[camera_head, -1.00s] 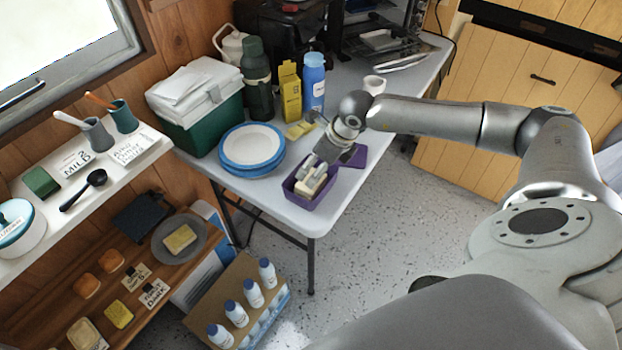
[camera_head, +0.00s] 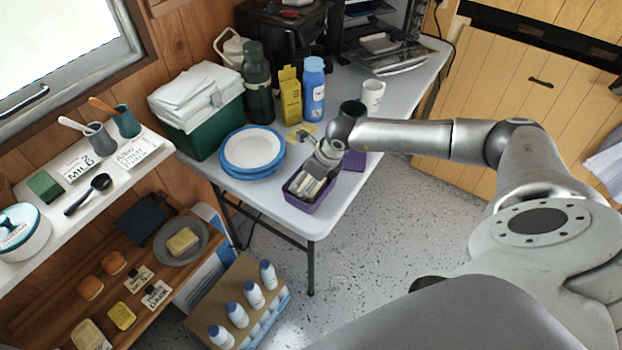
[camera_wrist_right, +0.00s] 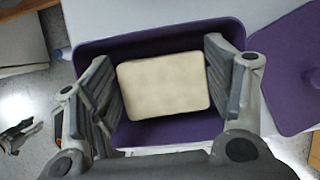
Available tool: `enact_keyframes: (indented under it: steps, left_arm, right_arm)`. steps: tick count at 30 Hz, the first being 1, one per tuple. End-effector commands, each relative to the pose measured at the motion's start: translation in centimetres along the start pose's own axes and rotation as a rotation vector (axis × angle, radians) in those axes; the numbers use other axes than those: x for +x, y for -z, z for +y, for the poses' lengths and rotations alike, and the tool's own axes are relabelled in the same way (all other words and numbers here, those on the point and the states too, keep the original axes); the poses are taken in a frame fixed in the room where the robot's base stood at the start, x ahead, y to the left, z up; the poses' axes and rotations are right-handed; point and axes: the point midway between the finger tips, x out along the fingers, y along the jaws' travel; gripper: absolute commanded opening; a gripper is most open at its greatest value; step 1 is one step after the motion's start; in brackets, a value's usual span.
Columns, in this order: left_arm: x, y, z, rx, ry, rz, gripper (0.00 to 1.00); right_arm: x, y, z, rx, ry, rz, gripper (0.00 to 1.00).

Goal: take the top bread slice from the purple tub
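The purple tub (camera_head: 297,202) stands near the front corner of the white table, and its dark inside and rim (camera_wrist_right: 165,135) show in the right wrist view. A pale cream bread slice (camera_wrist_right: 163,85) lies flat in it; slices beneath are hidden. My right gripper (camera_head: 314,180) points down into the tub. In the right wrist view its two fingers (camera_wrist_right: 163,80) stand apart on either side of the slice, very near its left and right edges. I see no clear grip on it. My left gripper is not in view.
The purple lid (camera_head: 354,161) lies right of the tub. Blue-rimmed plates (camera_head: 252,150) stand to the left. Behind are a blue bottle (camera_head: 313,90), a yellow box (camera_head: 290,95), a dark green mug (camera_head: 353,108) and a white mug (camera_head: 373,96).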

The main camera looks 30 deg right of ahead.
Motion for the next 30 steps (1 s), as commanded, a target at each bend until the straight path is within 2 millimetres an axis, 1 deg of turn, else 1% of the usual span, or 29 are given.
enact_keyframes:
  steps: [1,2,11,16,20,23,26,30]
  left_arm:
    - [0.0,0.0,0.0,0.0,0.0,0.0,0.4]
    - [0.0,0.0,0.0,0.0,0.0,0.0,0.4]
    - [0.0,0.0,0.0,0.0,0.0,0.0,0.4]
    - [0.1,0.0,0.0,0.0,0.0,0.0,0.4]
    - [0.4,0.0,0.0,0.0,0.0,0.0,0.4]
    - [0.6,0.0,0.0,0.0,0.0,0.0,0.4]
    - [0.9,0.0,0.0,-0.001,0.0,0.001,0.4]
    - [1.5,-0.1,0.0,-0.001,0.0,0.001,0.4]
  right_arm:
    - [0.0,0.0,0.0,0.0,0.0,0.0,0.56]
    - [0.0,0.0,0.0,0.0,0.0,0.0,0.53]
    - [-0.1,-0.1,0.0,0.0,0.0,-0.001,0.53]
    - [-1.1,-0.5,0.0,0.0,0.001,-0.003,0.53]
    - [-2.8,-1.2,-0.1,-0.001,0.002,-0.004,0.53]
    - [-4.0,-0.8,0.3,-0.001,0.001,0.0,0.53]
    - [-5.7,-0.3,0.8,-0.002,0.001,-0.001,0.53]
    - [-8.7,0.6,1.5,-0.002,0.003,-0.001,0.53]
